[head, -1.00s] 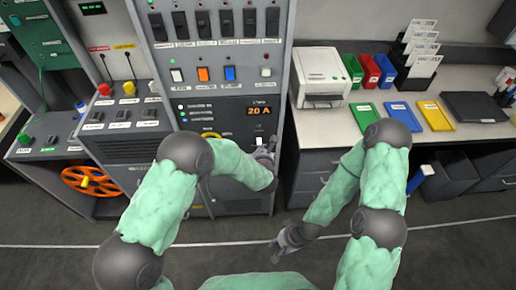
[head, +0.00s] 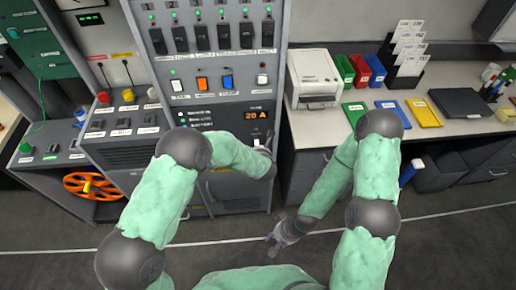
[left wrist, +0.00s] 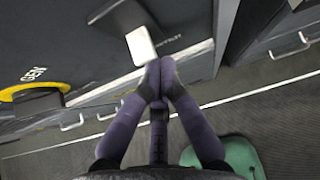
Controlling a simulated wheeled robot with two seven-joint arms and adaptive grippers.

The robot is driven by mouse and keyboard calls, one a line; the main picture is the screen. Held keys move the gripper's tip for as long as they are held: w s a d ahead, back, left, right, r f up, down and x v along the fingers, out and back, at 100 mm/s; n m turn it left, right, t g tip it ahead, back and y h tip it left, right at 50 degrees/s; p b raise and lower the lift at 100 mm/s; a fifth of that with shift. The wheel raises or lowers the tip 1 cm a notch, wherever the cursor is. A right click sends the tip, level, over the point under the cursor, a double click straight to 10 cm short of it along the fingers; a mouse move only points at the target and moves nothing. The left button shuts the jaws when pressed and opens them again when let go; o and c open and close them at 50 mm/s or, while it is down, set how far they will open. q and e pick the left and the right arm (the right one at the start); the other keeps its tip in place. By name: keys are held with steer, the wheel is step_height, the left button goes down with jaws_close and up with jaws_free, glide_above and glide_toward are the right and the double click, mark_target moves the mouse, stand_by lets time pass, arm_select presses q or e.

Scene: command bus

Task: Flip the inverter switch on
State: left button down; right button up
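The inverter switch is a white rocker (left wrist: 142,45) on a dark panel; the end of its label shows beside it in the left wrist view. In the head view a sliver of the white switch (head: 258,141) shows below the orange "20 A" display (head: 257,115). My left gripper (left wrist: 160,68) has its fingertips together with nothing between them. The tips are right by the lower edge of the switch; I cannot tell whether they touch it. My right gripper (head: 269,245) hangs low over the floor, empty, its fingers apart.
A yellow ring labelled GEN (left wrist: 35,90) surrounds another control left of the switch. Above the display are a row of coloured rockers (head: 202,83) and black breakers. A printer (head: 314,75) and coloured trays (head: 389,115) sit on the right counter. Floor in front is clear.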

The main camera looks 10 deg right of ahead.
arm_select(q)
steer(key=shift+r+g+p, duration=0.3)
steer(key=shift+g+p, duration=0.3)
steer(key=shift+p, duration=0.05)
arm_select(e)
step_height(320, 180, up, 2)
steer(key=shift+r, duration=0.1)
arm_select(q)
steer(key=shift+r, duration=0.1)
steer(key=shift+r+p, duration=0.4)
steer(key=shift+r, duration=0.3)
arm_select(e)
steer(key=shift+r, duration=0.4)
